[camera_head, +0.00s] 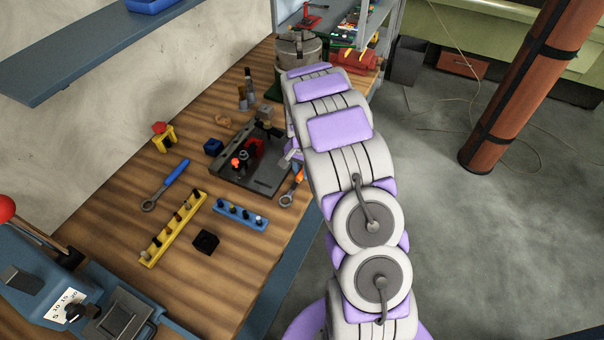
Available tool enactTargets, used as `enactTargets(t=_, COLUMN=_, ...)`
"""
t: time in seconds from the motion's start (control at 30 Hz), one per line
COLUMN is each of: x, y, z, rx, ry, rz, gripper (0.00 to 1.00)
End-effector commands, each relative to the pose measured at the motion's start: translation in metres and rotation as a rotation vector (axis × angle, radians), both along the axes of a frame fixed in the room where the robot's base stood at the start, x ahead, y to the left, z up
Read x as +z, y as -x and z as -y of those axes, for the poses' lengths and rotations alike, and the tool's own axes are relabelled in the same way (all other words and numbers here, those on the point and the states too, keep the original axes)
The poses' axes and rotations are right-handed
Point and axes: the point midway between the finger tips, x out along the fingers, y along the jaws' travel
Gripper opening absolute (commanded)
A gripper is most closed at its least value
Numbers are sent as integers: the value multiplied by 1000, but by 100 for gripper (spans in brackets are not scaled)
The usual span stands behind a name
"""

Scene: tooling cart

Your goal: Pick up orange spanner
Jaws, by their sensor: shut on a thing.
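The orange spanner (298,176) is at the right edge of the wooden bench, beside the dark fixture plate. Its grey ring end (286,200) points toward the lower left, and its orange handle runs up to my arm, which hides the upper part. My gripper (293,156) shows only partly at the left side of my arm, at the handle end of the spanner. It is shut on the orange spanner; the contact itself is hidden. I cannot tell whether the spanner is lifted off the bench.
A blue-handled spanner (166,185) lies to the left. A yellow rack (174,228) and a blue rack (240,214) with pegs stand nearby, with a black block (206,242). The dark fixture plate (265,183) is close left of my gripper. Floor is open right of the bench.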

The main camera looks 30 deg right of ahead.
Motion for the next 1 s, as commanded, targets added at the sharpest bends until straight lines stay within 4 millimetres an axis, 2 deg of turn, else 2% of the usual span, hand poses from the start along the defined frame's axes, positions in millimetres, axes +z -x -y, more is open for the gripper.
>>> enactTargets(t=0.53, x=2, y=0, z=2, rx=0, ry=-3, rz=0, gripper=0)
enactTargets(t=0.67, x=10, y=0, z=1, rx=0, ry=-1, rz=2, gripper=0)
enactTargets(t=0.9, x=39, y=0, z=0, rx=1, ry=1, rz=3, gripper=0)
enactTargets(t=1.0, x=39, y=10, z=1, rx=-1, ry=0, rz=1, gripper=0)
